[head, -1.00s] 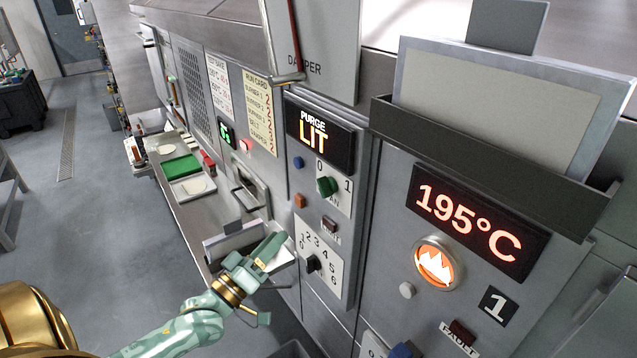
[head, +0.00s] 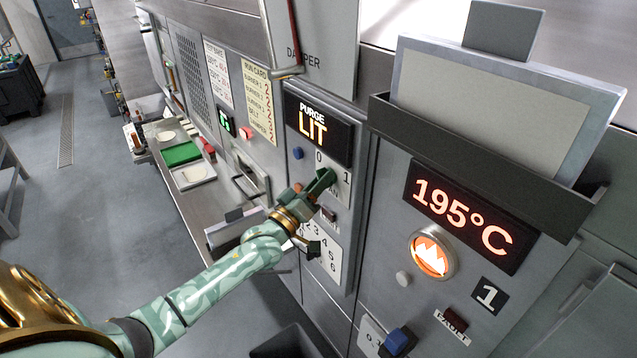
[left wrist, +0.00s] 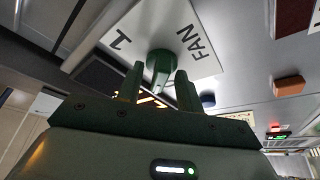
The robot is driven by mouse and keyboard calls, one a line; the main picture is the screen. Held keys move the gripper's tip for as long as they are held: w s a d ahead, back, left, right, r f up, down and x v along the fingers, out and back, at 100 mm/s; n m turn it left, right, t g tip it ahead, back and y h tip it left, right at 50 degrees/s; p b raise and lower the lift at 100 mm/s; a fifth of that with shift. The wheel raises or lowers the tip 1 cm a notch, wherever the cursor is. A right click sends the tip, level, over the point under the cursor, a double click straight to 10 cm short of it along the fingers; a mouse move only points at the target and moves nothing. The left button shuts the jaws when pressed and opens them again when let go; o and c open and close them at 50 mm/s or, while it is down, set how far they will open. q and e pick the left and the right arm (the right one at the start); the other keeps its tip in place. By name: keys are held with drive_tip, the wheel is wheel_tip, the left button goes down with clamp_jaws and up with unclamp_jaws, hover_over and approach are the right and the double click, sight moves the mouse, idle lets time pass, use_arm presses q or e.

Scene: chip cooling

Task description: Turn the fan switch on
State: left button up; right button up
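The fan switch is a round green knob on a white plate (head: 344,182) marked 0, 1 and FAN, below the PURGE LIT display (head: 318,131). In the left wrist view the knob (left wrist: 160,62) shows just beyond and between my left fingertips. My left gripper (head: 322,183) is at the plate, its two fingers apart, one on each side of the knob; it also shows in the left wrist view (left wrist: 159,85). I cannot tell whether the fingers touch the knob. In the head view the gripper mostly covers the knob. My right gripper is not in view.
A blue button (head: 298,153) sits left of the plate. A numbered dial plate (head: 329,262) lies below, partly behind my left gripper. A counter with trays (head: 193,176) is at left.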

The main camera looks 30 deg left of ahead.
use_arm(q)
clamp_jaws()
drive_tip(key=shift+f+m, duration=0.1)
drive_tip(key=shift+m, duration=0.2)
drive_tip(key=shift+w+a+m+g+h+b, duration=0.1)
drive_tip(key=shift+m+g+h+b, duration=0.6)
drive_tip(key=shift+m+h+b, duration=2)
drive_tip(key=shift+a+m+g+h+b, duration=0.15)
drive_tip(key=shift+m+g+h+b, duration=0.5)
drive_tip(key=shift+m, duration=4.05)
drive_tip(key=shift+w+a+m+g+h+b, duration=0.1)
drive_tip(key=shift+m+g+h+b, duration=1.1)
drive_tip(key=shift+m, duration=2.5)
drive_tip(key=shift+t+h+b, duration=0.35)
drive_tip(key=shift+h+b, duration=0.2)
